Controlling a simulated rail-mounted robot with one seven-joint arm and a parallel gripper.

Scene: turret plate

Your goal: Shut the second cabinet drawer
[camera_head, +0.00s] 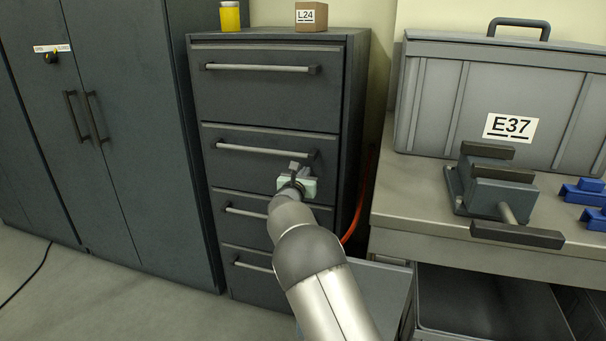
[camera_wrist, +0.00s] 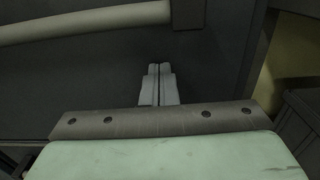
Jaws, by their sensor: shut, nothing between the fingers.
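The dark grey cabinet (camera_head: 357,110) has a column of drawers with pale bar handles. The second drawer (camera_head: 225,135) from the top looks flush or nearly flush with its neighbours; I cannot tell whether a small gap remains. Its handle (camera_head: 262,150) runs across the front, and in the wrist view the handle (camera_wrist: 90,22) is at the upper left. My gripper (camera_head: 294,167) is at the right part of this drawer front, just below the handle's right end. In the wrist view my gripper's fingers (camera_wrist: 158,70) are together and empty, pointing at the dark front (camera_wrist: 90,75). Contact is unclear.
A yellow jar (camera_head: 230,17) and a small box labelled L24 (camera_head: 311,16) stand on the cabinet. A tall locker (camera_head: 130,110) is at left. At right, a workbench (camera_head: 410,205) holds a grey case (camera_head: 435,100) and a vise (camera_head: 495,185). A red hose (camera_head: 358,205) hangs between.

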